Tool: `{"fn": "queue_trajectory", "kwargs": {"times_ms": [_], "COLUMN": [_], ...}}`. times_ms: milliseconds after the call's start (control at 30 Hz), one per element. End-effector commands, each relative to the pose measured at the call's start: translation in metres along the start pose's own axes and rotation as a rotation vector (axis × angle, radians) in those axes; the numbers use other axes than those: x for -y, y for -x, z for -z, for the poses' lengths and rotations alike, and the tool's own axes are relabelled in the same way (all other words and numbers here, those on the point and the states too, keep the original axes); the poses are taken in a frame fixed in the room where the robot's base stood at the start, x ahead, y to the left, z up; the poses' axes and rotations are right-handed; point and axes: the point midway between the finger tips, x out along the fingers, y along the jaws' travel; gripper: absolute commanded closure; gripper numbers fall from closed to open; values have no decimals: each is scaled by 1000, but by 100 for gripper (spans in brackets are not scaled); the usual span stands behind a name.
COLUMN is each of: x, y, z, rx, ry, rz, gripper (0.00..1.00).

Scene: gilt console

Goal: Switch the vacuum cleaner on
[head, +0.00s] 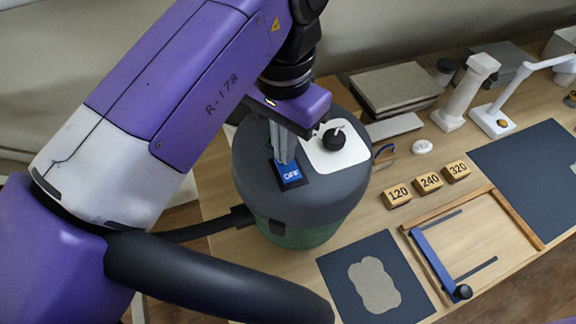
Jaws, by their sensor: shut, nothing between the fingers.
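The vacuum cleaner (258,187) is a round dark grey drum with a green lower body, standing on the table at the centre of the head view. On its lid is a blue rocker switch (291,174) marked "OFF" in a dark surround. A white plate with a black knob (334,139) sits to the right of the switch. My gripper (284,158) is shut and empty, pointing down at the upper part of the switch. Its fingertips are at or just above the switch; I cannot tell whether they touch. The fingers hide the switch's far part.
A black hose (205,226) leaves the drum on the left. Wooden blocks marked 120 (397,195), 240 and 320, a wooden frame (520,220) with a blue bar, and dark mats (335,268) lie to the right. A white lamp (495,121) and grey boards (395,88) stand behind.

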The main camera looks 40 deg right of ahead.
Motion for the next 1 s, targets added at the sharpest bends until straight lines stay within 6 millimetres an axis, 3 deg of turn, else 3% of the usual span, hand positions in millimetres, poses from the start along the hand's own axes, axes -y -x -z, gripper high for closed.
{"fn": "queue_trajectory", "kwargs": {"times_ms": [433, 1000], "x": [0, 0], "y": [0, 41], "z": [0, 0], "rx": [1, -1], "ry": [0, 0], "rz": [-1, -1], "gripper": [100, 100]}}
